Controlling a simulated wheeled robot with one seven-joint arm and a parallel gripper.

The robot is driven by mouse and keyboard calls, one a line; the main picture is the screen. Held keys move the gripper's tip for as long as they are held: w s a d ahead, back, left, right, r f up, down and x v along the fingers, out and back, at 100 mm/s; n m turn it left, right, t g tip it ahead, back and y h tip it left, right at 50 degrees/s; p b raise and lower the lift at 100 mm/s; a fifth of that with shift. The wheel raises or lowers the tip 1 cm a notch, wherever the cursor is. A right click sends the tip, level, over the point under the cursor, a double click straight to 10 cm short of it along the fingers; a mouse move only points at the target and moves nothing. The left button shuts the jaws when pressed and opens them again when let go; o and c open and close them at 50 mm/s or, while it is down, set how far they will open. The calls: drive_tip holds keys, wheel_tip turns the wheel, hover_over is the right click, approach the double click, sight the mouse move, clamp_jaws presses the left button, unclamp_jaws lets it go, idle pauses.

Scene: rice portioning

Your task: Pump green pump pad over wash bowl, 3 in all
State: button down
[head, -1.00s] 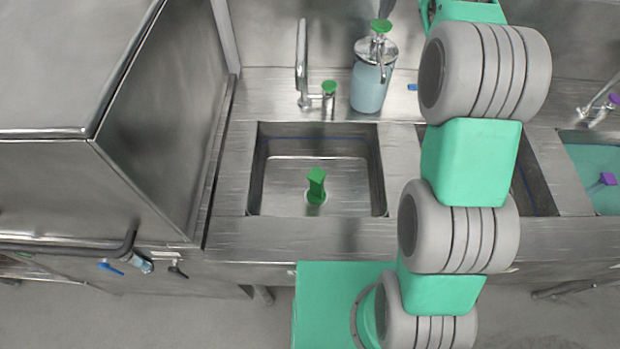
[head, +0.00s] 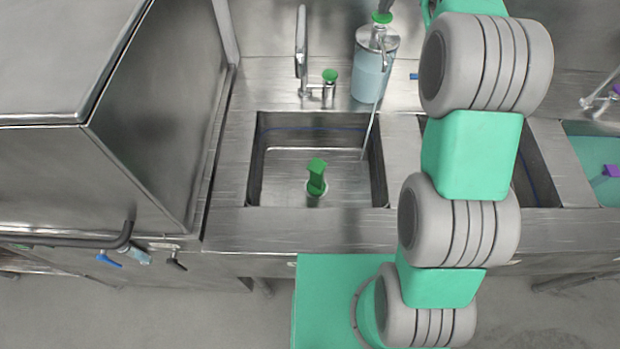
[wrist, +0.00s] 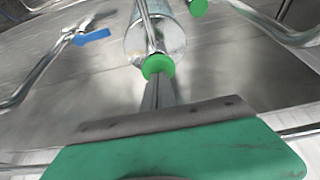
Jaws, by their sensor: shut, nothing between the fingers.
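The green pump pad (head: 381,17) tops a clear dispenser bottle (head: 372,75) of pale blue liquid behind the sink. The pad also shows in the wrist view (wrist: 158,66). My gripper (head: 386,5) is shut and empty, its tips at the top of the pad and apparently touching it. The wrist view shows my closed fingers (wrist: 160,93) pointing at the pad.
A green upright plug (head: 317,178) stands in the basin. A tap (head: 301,50) with a green knob (head: 330,76) is left of the bottle. A blue-handled valve (wrist: 92,37) shows in the wrist view. A large steel machine (head: 150,130) stands at left.

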drive_tip(key=shift+f+b, duration=0.4)
drive_tip(key=shift+f, duration=0.45)
drive_tip(key=shift+r, duration=0.1)
drive_tip(key=shift+r+p, duration=1.8)
wheel_tip(320, 180, up, 3)
drive_tip(key=shift+f+p, duration=0.15)
drive_tip(key=shift+p, duration=1)
wheel_tip(320, 180, up, 3)
drive_tip(key=shift+r+b, duration=0.2)
drive_tip(key=shift+b, duration=0.1)
